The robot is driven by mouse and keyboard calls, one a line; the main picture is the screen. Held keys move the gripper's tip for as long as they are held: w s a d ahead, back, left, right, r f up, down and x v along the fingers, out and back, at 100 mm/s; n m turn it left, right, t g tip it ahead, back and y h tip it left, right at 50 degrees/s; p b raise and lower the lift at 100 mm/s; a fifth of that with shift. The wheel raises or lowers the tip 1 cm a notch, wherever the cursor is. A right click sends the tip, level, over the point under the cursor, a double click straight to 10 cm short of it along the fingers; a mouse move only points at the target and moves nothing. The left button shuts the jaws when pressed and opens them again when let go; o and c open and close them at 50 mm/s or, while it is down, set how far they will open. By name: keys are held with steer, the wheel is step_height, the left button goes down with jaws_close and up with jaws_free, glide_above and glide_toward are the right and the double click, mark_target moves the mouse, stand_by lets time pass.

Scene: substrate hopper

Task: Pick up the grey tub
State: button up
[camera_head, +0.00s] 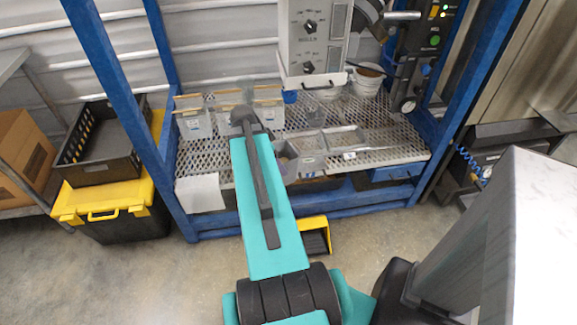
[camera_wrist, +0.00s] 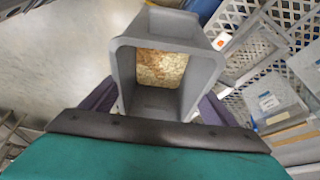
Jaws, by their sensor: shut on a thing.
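The grey tub (camera_wrist: 124,70) fills the middle of the wrist view, its open mouth facing the camera. Flaky brown and tan material (camera_wrist: 163,68) lies inside it. My gripper (camera_wrist: 158,108) is shut on the tub, with a purple finger against each side wall. In the head view, my teal arm covers much of the gripper, and a grey tub (camera_head: 291,158) shows just right of the arm at the front of the mesh shelf. I cannot tell whether the tub touches the shelf.
Grey trays (camera_head: 345,137) rest on the mesh shelf (camera_head: 395,152) right of my arm. Clear bins (camera_head: 194,122) stand at left. White bowls (camera_head: 366,82) sit behind, near the control box (camera_head: 312,38). Blue posts (camera_head: 118,88) frame the rack. A yellow-lidded box (camera_head: 105,200) stands at left.

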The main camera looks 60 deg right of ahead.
steer(key=w+a+r+n+t, duration=0.1)
steer(key=w+a+r+n, duration=0.2)
steer(key=w+a+r, duration=0.35)
steer(key=w+a+r+n+t, duration=0.1)
steer(key=w+a+r+n, duration=0.2)
steer(key=w+a, duration=0.65)
steer(key=w+a+r+n+t, duration=0.1)
steer(key=w+a+r+n, duration=0.2)
steer(key=w+a+r, duration=0.35)
steer(key=w+a+r+n+t+y, duration=0.1)
steer(key=w+a+r+n, duration=0.1)
steer(key=a+n, duration=0.3)
steer(key=w+a+r+n+t+y, duration=0.1)
steer(key=w+a+r+n, duration=0.2)
steer(key=a, duration=0.8)
steer(key=w+a+r+n+t+y, duration=0.1)
steer(key=w+a+r+n+t, duration=0.1)
steer(key=a+r+n, duration=0.3)
steer(key=shift+w+a+n+y, duration=0.15)
steer(key=shift+a+n+y, duration=0.25)
steer(key=shift+a+n, duration=1.25)
steer(key=shift+a+m, duration=0.3)
steer(key=shift+m, duration=0.05)
steer(key=shift+f, duration=0.1)
